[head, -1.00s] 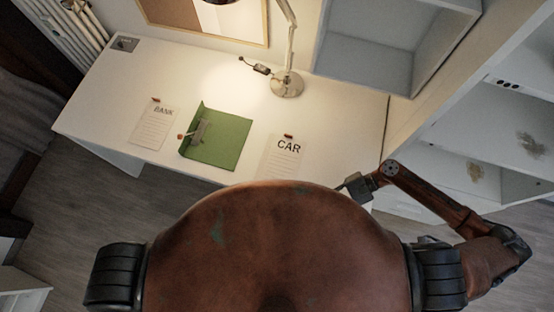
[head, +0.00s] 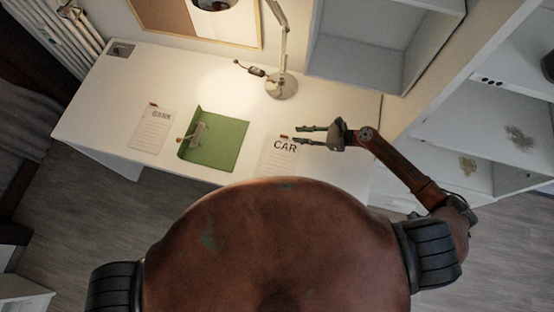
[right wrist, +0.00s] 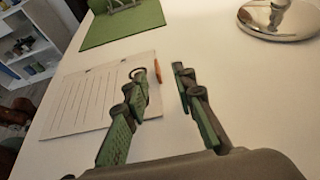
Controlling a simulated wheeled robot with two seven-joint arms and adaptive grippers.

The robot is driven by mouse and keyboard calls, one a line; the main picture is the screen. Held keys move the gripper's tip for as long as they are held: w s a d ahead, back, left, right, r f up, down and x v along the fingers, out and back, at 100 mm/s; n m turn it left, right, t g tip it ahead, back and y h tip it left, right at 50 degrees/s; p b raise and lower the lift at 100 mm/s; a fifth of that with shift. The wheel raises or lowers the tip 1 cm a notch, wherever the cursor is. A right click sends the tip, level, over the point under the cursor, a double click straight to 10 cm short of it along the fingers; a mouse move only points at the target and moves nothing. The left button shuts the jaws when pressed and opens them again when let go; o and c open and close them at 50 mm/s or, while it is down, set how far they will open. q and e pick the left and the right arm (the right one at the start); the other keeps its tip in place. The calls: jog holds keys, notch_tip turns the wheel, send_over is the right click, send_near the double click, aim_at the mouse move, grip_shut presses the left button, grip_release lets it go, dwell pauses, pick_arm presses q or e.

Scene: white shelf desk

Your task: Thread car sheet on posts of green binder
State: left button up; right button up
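The white car sheet (head: 278,160), marked CAR, lies flat on the desk with a small red-brown tab (head: 285,137) at its top edge. The green binder (head: 228,143) lies open left of it, with its metal post mechanism (head: 197,136) on the left side. My right gripper (head: 298,135) is open and empty by the sheet's top edge. In the right wrist view, the sheet (right wrist: 85,97) is left of the gripper (right wrist: 160,73), and the red tab (right wrist: 157,68) appears between the fingertips. I cannot tell their height above the desk. My left gripper is not in view.
A second sheet marked BANK (head: 153,131) lies left of the binder. A desk lamp (head: 281,86) stands behind the car sheet, its round base (right wrist: 279,20) near the gripper. A shelf unit (head: 365,60) stands at the back right. The desk's left rear is mostly clear.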

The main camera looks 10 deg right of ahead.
aim_at(285, 135)
jog(key=x, duration=0.5)
jog(key=shift+s+a+f, duration=0.15)
jog(key=shift+a+f, duration=0.15)
jog(key=shift+a, duration=0.05)
jog(key=shift+c, duration=0.5)
grip_shut()
